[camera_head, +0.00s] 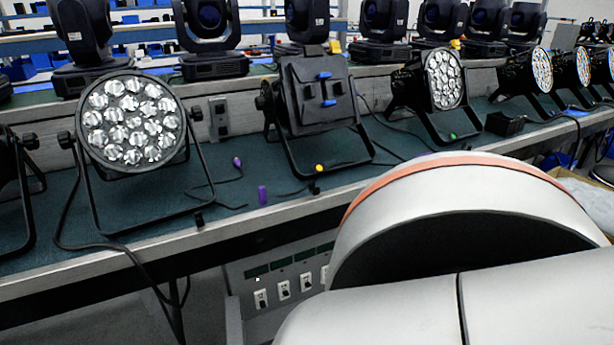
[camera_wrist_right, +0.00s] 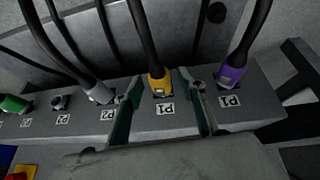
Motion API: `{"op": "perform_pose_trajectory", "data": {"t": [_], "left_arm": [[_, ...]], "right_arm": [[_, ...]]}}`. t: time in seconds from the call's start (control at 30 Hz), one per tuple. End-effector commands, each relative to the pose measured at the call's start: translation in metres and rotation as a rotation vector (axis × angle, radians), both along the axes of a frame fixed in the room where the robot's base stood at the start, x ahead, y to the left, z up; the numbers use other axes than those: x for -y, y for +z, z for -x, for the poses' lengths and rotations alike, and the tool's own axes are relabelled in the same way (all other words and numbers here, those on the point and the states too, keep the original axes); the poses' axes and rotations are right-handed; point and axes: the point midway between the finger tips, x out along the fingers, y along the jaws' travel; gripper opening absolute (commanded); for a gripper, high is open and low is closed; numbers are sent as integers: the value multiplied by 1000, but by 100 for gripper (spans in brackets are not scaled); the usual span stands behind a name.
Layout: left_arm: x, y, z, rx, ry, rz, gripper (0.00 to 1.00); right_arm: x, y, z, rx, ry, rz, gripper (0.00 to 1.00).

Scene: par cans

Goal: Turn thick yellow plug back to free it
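The thick yellow plug (camera_wrist_right: 157,86) sits in a labelled socket on a grey panel in the right wrist view, with a black cable rising from it. My right gripper (camera_wrist_right: 160,76) has one teal-lined finger on each side of the plug. The fingers are spread, with a visible gap between each finger and the plug, so it is open around the plug and not gripping it. My right gripper does not show in the head view. My left gripper is in neither view.
Beside the yellow plug, a purple plug (camera_wrist_right: 233,74) sits to the right, and a grey plug (camera_wrist_right: 100,93) and green plug (camera_wrist_right: 14,104) to the left, with cables close by. In the head view, par cans (camera_head: 130,122) line the bench (camera_head: 235,222).

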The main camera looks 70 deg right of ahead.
Motion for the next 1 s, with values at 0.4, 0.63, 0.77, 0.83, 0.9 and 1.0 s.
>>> {"op": "perform_pose_trajectory", "data": {"t": [0.4, 0.63, 0.77, 0.83, 0.9, 1.0], "left_arm": [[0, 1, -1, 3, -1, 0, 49], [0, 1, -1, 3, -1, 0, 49], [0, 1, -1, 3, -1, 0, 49], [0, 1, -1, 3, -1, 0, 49], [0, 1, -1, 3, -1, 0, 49], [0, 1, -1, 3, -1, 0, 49]], "right_arm": [[-17, 35, 13, 1, 0, -1, 40], [-30, 62, 23, 1, 0, -1, 40], [-36, 78, 28, 0, -1, 0, 40], [-40, 85, 31, -1, -1, -2, 40], [-42, 91, 32, 0, -1, 0, 40], [-45, 97, 35, -2, -1, -1, 40]]}}
